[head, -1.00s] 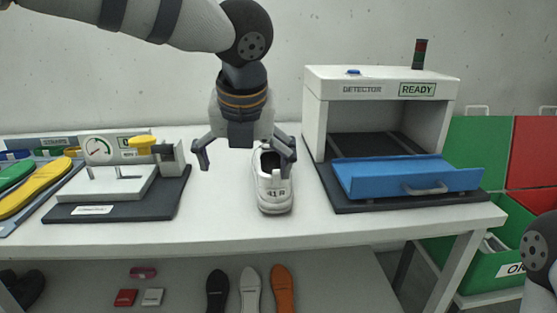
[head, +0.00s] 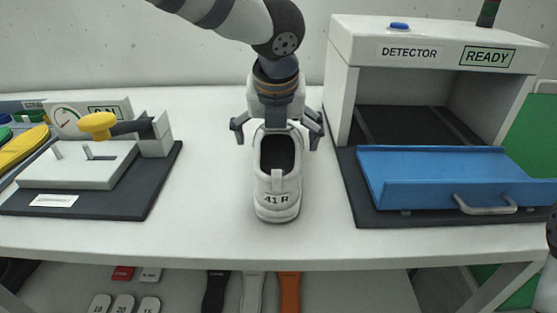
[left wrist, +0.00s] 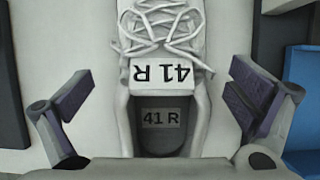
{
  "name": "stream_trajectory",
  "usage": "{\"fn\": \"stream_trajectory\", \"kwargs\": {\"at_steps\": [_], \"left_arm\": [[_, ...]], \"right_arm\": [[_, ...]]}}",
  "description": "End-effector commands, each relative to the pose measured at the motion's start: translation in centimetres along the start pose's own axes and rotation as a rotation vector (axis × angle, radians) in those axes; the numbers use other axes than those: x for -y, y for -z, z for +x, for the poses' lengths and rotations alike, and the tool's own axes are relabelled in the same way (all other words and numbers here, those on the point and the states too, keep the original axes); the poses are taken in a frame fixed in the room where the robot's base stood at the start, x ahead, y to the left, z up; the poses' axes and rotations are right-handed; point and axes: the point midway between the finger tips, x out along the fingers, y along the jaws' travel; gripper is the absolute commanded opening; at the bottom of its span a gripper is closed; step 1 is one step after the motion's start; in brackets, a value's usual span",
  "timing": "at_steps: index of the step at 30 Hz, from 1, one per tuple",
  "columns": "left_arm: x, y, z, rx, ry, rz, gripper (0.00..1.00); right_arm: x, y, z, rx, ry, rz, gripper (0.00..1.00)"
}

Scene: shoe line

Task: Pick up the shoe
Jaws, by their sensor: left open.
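The white shoe (head: 277,184) stands upright on the table between the gauge fixture and the detector, its heel towards me. Its heel tab reads "41 R". My left gripper (head: 277,132) is open, above and behind the shoe's opening, with a finger on each side. In the left wrist view the shoe (left wrist: 163,75) shows laces, a tongue marked "41 R" and an insole label. There the open fingers (left wrist: 160,103) stand apart from the shoe's sides. My right gripper is not in view.
The detector (head: 430,45), marked READY, stands on the right with its blue tray (head: 440,180) out in front. A gauge fixture (head: 80,165) with a yellow knob stands on the left. The table (head: 215,215) around the shoe is clear. Insoles (head: 252,292) lie on the shelf below.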

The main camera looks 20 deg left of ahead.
Motion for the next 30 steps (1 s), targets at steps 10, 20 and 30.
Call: {"fn": "stream_trajectory", "kwargs": {"at_steps": [10, 20, 30], "left_arm": [[0.0, 0.0, 2.1, 0.000, 0.000, -0.001, 1.00], [0.0, 0.0, 2.1, 0.000, 0.000, -0.001, 0.38], [0.0, -0.6, 0.9, 0.003, 0.002, -0.004, 0.38]], "right_arm": [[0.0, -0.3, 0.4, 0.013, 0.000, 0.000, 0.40], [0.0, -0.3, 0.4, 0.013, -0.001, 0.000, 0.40], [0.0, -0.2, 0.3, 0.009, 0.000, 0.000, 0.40]]}}
